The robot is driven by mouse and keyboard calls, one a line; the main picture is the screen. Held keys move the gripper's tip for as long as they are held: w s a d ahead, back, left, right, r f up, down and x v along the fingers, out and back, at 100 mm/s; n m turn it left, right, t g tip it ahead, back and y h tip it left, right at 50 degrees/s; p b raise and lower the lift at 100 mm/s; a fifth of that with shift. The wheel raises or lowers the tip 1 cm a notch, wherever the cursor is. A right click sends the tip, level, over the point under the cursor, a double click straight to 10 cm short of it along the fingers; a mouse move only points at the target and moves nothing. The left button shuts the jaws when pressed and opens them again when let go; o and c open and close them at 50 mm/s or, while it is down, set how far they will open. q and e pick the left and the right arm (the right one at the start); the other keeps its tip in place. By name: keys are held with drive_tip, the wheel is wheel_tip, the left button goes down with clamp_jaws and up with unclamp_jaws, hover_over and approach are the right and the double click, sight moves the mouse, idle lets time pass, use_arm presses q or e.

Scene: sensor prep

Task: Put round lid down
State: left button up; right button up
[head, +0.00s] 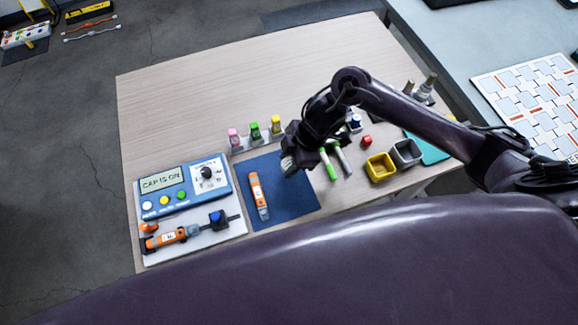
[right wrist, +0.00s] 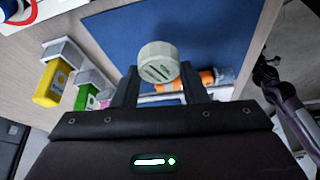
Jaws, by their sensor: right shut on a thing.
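My right gripper (head: 288,164) is above the blue mat (head: 291,200), near its upper right part. It is shut on the round lid (right wrist: 158,62), a pale grey ribbed cap with dark slots on its face. The lid sits between the two fingertips (right wrist: 157,82) in the right wrist view, with the blue mat behind it. In the head view the lid is mostly covered by the gripper. An orange pen-like device (head: 259,195) lies on the mat, left of the gripper.
A blue panel reading "CAP IS ON" (head: 184,190) is at the left, with another orange device (head: 172,238) below it. Pink, green and yellow bottles (head: 254,131) stand behind the mat. Markers (head: 328,164), yellow (head: 381,167) and grey bins (head: 406,153) are right. The table's far left is clear.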

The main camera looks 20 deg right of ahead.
drive_tip(key=shift+f, duration=1.85)
drive_tip(key=o, duration=0.8)
drive_tip(key=shift+f, duration=0.15)
drive_tip(key=shift+c, duration=0.2)
drive_tip(key=shift+r, duration=0.25)
drive_tip(key=v, duration=1.2)
